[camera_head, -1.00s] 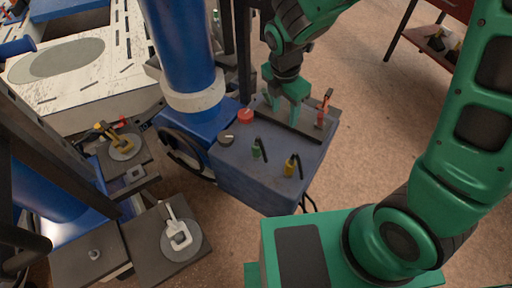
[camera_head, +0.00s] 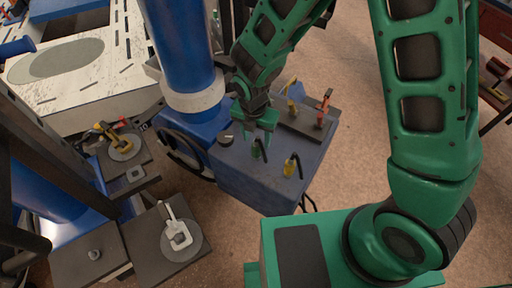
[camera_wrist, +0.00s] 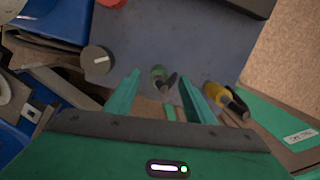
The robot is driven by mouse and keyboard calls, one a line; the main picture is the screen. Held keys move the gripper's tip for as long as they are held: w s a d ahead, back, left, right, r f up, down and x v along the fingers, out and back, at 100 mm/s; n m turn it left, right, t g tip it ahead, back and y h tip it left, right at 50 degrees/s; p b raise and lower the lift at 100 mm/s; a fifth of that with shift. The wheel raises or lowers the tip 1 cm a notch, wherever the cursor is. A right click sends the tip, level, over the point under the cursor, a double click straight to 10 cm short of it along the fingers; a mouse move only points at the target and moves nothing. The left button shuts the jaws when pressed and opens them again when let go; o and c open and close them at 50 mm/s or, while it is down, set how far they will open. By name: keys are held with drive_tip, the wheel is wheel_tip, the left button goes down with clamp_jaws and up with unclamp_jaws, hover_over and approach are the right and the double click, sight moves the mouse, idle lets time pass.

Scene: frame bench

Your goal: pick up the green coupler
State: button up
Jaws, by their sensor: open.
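The green coupler (camera_head: 256,153) stands on the top of the blue-grey box (camera_head: 250,185), with a black lead end beside it. It also shows in the wrist view (camera_wrist: 158,73), between the tips of my fingers. My gripper (camera_head: 257,138) is open and points down just over the coupler, partly covering it in the head view. In the wrist view my gripper (camera_wrist: 159,79) has one green finger on each side of the coupler, with gaps between. I cannot tell how far above the coupler the fingertips are.
A yellow coupler (camera_head: 289,167) stands close to the right, also in the wrist view (camera_wrist: 215,93). A dark knob (camera_head: 226,139) is to the left. A red button (camera_wrist: 112,2) shows partly.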

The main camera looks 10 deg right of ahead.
sight(256, 148)
drive_tip(key=shift+f, duration=2)
clamp_jaws()
drive_tip(key=shift+w, duration=0.1)
drive_tip(key=shift+r, duration=0.1)
